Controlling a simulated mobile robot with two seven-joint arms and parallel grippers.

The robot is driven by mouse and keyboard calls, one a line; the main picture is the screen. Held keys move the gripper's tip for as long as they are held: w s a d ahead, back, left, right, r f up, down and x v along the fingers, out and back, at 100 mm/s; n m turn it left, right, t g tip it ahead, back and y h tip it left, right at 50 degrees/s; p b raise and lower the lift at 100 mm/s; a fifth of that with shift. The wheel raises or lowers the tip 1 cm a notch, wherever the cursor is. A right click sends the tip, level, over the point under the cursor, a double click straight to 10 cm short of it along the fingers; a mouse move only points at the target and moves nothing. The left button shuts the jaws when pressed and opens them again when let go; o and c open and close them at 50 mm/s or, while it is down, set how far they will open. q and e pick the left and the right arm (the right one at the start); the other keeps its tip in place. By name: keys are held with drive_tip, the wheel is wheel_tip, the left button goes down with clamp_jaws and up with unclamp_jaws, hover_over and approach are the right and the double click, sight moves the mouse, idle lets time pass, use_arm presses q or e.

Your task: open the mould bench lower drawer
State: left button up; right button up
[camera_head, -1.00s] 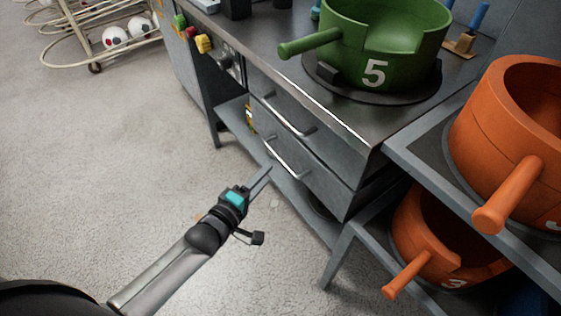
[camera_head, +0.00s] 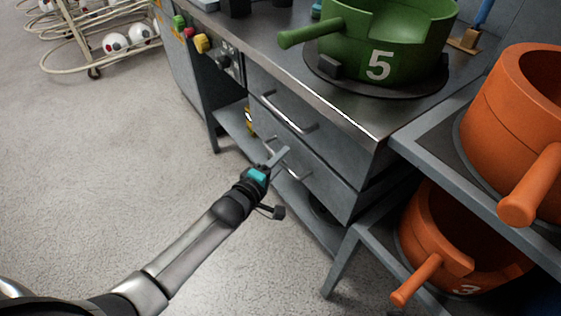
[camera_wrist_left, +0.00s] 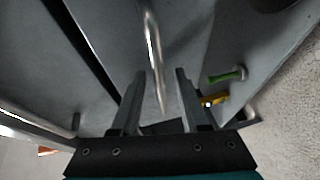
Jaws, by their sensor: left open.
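The mould bench lower drawer (camera_head: 318,180) is a grey front below the upper drawer, and it looks shut. Its bar handle (camera_head: 291,174) is partly hidden behind my left gripper (camera_head: 280,157) in the head view. In the left wrist view my left gripper (camera_wrist_left: 156,84) is open, and the silver lower handle (camera_wrist_left: 153,45) runs between the lines of its two fingers. I cannot tell whether a finger touches it. My right gripper is not in view.
The upper drawer handle (camera_head: 289,113) sticks out just above. A green mould (camera_head: 390,45) marked 5 stands on the bench top. Orange moulds (camera_head: 515,120) stand on a rack at right.

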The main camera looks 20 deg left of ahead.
use_arm(q)
clamp_jaws()
idle(0.4)
idle(1.1)
